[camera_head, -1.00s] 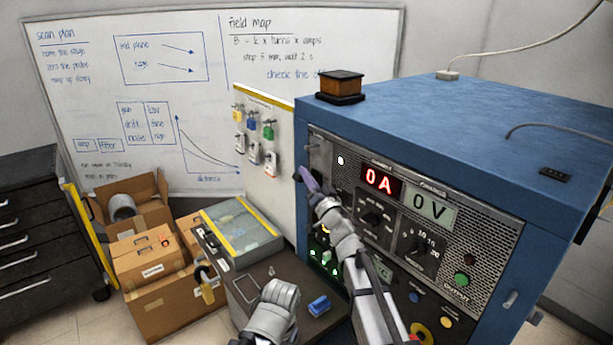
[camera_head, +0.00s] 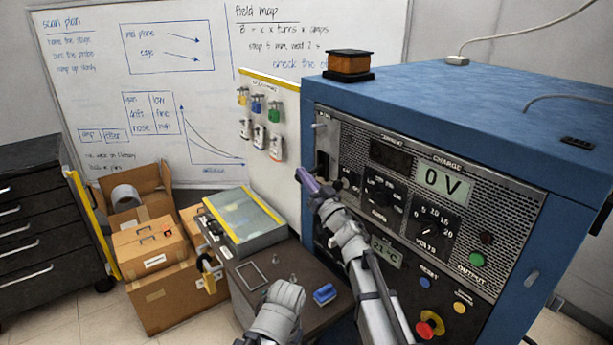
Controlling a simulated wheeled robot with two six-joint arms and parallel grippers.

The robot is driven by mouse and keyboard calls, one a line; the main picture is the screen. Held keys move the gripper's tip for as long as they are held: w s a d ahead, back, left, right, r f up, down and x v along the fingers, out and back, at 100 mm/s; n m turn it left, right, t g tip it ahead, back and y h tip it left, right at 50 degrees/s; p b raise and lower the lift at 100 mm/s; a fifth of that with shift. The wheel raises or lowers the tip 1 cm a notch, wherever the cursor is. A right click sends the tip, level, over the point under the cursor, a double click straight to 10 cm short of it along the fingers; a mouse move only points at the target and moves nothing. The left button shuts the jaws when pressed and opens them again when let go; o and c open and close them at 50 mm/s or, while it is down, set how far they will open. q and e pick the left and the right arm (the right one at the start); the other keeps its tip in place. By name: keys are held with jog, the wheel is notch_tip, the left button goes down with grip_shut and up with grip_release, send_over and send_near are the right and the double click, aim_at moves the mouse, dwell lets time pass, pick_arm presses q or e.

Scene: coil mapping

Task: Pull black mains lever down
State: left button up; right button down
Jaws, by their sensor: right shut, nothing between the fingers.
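The blue power cabinet (camera_head: 455,85) stands at the right with a dark front panel. At the panel's upper left is a grey mains switch plate (camera_head: 328,138). A black part that looks like the mains lever (camera_head: 322,164) shows low on this plate, just above my right gripper. My right gripper (camera_head: 306,180), with purple fingertips, is shut and empty in front of the panel, just below the lever. Whether it touches the lever I cannot tell.
Cardboard boxes (camera_head: 165,285) and a black drawer cabinet (camera_head: 45,220) stand at the left. A board with padlocks (camera_head: 270,160) adjoins the cabinet. A red knob (camera_head: 428,325) sits low on the panel.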

pick_arm(q)
notch_tip(320, 180, down, 4)
jog(key=b, duration=0.3)
jog(key=shift+f+b, duration=0.15)
jog(key=shift+b, duration=0.2)
pick_arm(e)
jog(key=f+n, duration=0.1)
jog(key=f+n+y, duration=0.1)
jog(key=f+n+g, duration=0.1)
jog(key=f+n, duration=0.1)
jog(key=shift+w+d+f+y, duration=0.1)
jog(key=shift+w+d+y, duration=0.05)
jog(key=shift+d+y, duration=0.15)
pick_arm(q)
jog(key=shift+s+f, duration=0.1)
jog(key=shift+f, duration=0.05)
pick_arm(e)
jog(key=shift+d+f, duration=0.1)
jog(key=shift+f, duration=0.05)
notch_tip(320, 180, up, 4)
jog(key=s+a+p, duration=0.2)
jog(key=p, duration=0.2)
pick_arm(q)
jog(key=d+b, duration=0.1)
jog(key=b, duration=0.2)
jog(key=shift+r, duration=0.4)
pick_arm(e)
jog(key=w+d+v, duration=0.1)
jog(key=v, duration=0.8)
jog(key=shift+d, duration=0.4)
